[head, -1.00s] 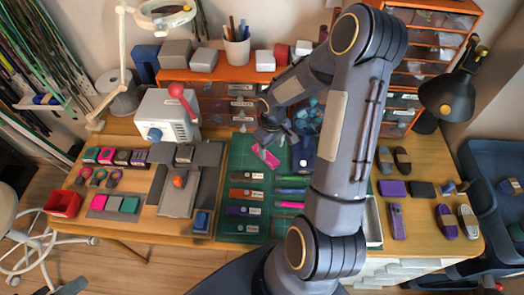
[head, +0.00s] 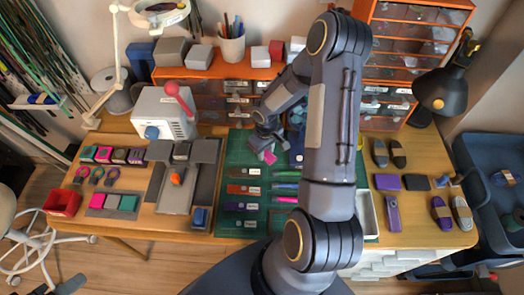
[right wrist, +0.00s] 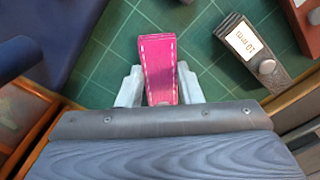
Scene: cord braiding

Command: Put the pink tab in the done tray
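The pink tab (head: 268,157) is at the far part of the green cutting mat, just below my right gripper (head: 266,146) in the head view. In the right wrist view the pink tab (right wrist: 159,68), with pale stitch marks along its edges, sits between the two pale fingers of my right gripper (right wrist: 160,88). The fingers close on its sides near its lower end, and its far end sticks out over the mat. A white tray (head: 370,222) at the mat's right edge is partly hidden by my right arm; I see no label on it. My left gripper is out of view.
The green mat (head: 238,160) holds labelled strips, one marked 10 mm (right wrist: 250,50) close to the right fingers. A dark blue object (right wrist: 80,30) lies left of them. Orange drawers (head: 205,82) stand behind; a red bin (head: 62,203) is far left.

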